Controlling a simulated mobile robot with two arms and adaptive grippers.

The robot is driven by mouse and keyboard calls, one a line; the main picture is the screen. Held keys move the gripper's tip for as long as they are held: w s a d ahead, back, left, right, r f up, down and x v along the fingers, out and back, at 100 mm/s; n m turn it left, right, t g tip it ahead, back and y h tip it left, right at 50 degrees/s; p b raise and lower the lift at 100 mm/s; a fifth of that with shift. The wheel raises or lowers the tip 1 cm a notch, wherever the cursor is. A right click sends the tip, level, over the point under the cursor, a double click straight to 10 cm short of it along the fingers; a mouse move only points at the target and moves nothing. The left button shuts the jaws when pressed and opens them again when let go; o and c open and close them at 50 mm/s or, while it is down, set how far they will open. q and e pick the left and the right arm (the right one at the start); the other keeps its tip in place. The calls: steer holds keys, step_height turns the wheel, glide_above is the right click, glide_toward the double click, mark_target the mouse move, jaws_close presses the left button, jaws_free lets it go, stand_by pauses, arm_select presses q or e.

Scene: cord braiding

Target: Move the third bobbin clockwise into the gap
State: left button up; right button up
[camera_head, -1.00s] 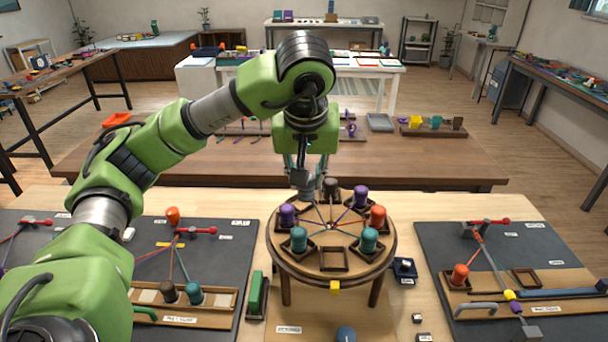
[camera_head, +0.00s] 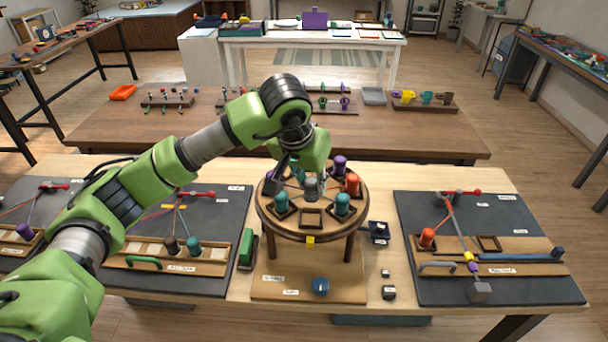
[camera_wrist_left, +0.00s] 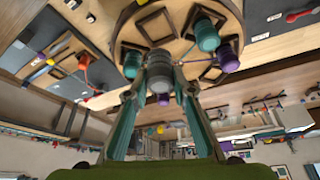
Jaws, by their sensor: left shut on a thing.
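The round braiding stand (camera_head: 312,236) stands at the middle of the bench. Its front holder, the gap (camera_head: 312,217), is empty; the wrist view also shows an empty holder (camera_wrist_left: 155,25). My left gripper (camera_head: 309,176) reaches over the disc from behind. It is shut on a grey bobbin (camera_head: 311,188), which shows between the fingers in the wrist view (camera_wrist_left: 160,76), over the disc's middle. Teal bobbins stand left (camera_head: 281,202) and right (camera_head: 342,204) of the gap. An orange bobbin (camera_head: 353,184) and a purple bobbin (camera_head: 340,164) stand behind on the right. My right gripper is out of view.
Dark boards with cords and bobbins lie at left (camera_head: 222,218) and right (camera_head: 415,210).

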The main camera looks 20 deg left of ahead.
mark_target(311, 200)
arm_select(q)
steer(key=shift+f, duration=0.6)
steer(key=shift+s+f+b, duration=0.1)
steer(key=shift+f+b, duration=0.45)
steer(key=shift+f, duration=0.05)
steer(key=shift+d+f+b, duration=0.1)
steer(key=shift+f+b, duration=0.2)
steer(key=shift+f, duration=0.45)
steer(key=shift+f+b, duration=0.45)
steer(key=shift+f, duration=0.2)
steer(key=shift+f+b, duration=0.25)
steer(key=shift+b, duration=0.15)
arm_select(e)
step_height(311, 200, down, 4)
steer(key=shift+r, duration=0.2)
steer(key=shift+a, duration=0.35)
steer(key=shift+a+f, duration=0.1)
arm_select(q)
steer(key=shift+b, duration=0.35)
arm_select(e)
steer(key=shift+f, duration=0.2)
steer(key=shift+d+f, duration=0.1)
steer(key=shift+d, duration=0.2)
